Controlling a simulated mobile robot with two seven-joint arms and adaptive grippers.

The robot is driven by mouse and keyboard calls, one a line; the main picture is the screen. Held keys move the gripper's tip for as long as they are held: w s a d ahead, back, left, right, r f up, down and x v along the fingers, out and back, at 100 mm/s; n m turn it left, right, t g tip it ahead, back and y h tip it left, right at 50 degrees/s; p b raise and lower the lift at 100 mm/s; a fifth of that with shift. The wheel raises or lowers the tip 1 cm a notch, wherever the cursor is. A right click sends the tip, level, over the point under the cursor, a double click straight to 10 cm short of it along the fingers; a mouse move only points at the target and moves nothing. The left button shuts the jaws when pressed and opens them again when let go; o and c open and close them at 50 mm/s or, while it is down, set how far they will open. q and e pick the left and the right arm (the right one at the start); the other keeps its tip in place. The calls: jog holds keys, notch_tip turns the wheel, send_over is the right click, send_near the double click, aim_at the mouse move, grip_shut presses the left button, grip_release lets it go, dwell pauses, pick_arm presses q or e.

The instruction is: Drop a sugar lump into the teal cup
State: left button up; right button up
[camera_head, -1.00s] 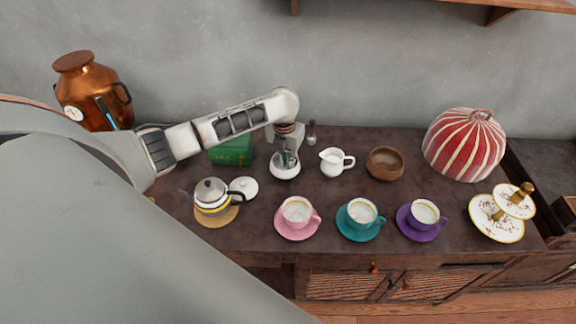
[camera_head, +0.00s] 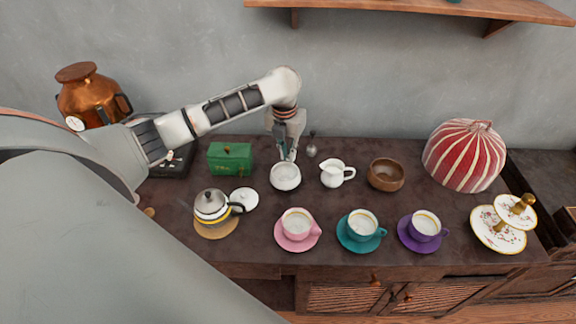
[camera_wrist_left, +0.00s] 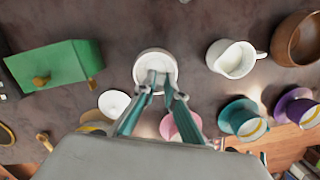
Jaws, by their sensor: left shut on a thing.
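The teal cup (camera_head: 362,223), with pale contents, stands upright on its teal saucer (camera_head: 345,243) between the pink and purple cups. In the left wrist view the teal cup (camera_wrist_left: 237,112) is at the right. The white sugar bowl (camera_head: 285,181) stands open behind the pink cup; it also shows in the left wrist view (camera_wrist_left: 139,66). My left gripper (camera_head: 289,153) is over the bowl, fingers pointing down. Its tips (camera_wrist_left: 161,84) are closed together on a small sugar lump, which is hardly visible between them. My right gripper is not in view.
A pink cup (camera_head: 297,222), purple cup (camera_head: 426,223), milk jug (camera_head: 332,174) and wooden bowl (camera_head: 385,175) stand nearby. The teapot (camera_head: 211,206), white lid (camera_head: 244,200) and green box (camera_head: 230,159) are left. A striped cosy (camera_head: 466,156) and tiered stand (camera_head: 497,231) are right.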

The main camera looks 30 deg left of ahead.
pick_arm(q)
notch_tip(320, 180, up, 11)
jog(key=shift+r, duration=0.2)
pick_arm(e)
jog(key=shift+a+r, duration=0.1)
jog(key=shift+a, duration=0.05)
pick_arm(q)
jog(key=shift+f, duration=0.1)
